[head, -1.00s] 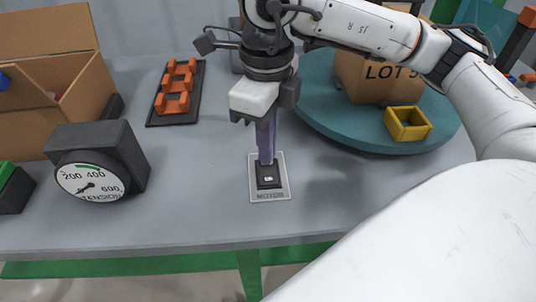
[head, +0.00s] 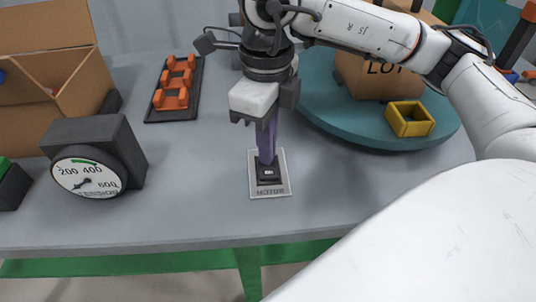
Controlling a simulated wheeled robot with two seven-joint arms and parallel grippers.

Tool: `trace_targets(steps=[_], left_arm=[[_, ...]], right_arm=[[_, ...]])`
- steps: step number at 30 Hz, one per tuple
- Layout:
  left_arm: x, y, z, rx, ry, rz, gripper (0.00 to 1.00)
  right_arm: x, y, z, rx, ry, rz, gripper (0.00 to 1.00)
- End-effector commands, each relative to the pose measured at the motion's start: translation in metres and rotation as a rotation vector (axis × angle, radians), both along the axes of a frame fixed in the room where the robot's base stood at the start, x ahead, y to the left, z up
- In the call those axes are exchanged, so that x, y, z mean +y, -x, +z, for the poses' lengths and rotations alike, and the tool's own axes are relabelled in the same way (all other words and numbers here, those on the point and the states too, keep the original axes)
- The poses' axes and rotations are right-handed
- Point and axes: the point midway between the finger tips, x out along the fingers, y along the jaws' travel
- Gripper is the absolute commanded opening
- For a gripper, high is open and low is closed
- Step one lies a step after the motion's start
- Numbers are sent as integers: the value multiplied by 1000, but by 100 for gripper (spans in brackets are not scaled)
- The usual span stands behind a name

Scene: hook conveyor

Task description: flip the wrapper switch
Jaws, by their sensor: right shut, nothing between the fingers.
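The switch is a black rocker (head: 269,174) on a light grey plate lettered MOTOR (head: 270,192), lying on the grey table. My right gripper (head: 266,160) points down from above, its purple fingers closed together with nothing between them. The fingertips are at the far edge of the black rocker and appear to touch it; they hide its far part. My left gripper is not in view.
A tension gauge (head: 90,178) stands on the left, with an open cardboard box (head: 60,90) behind it. Orange hooks (head: 172,98) sit on a black base. A teal turntable (head: 340,125) carries a LOT carton (head: 375,80) and a yellow square frame (head: 409,119).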

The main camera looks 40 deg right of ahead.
Motion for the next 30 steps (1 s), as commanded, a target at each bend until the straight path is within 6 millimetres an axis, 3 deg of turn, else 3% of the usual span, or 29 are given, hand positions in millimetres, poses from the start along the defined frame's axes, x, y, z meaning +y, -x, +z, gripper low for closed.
trace_targets(steps=[24, 30], left_arm=[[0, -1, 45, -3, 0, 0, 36], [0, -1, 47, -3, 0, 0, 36]], right_arm=[[0, -1, 66, -3, -1, -1, 0], [0, 0, 70, -1, 0, -1, 0]])
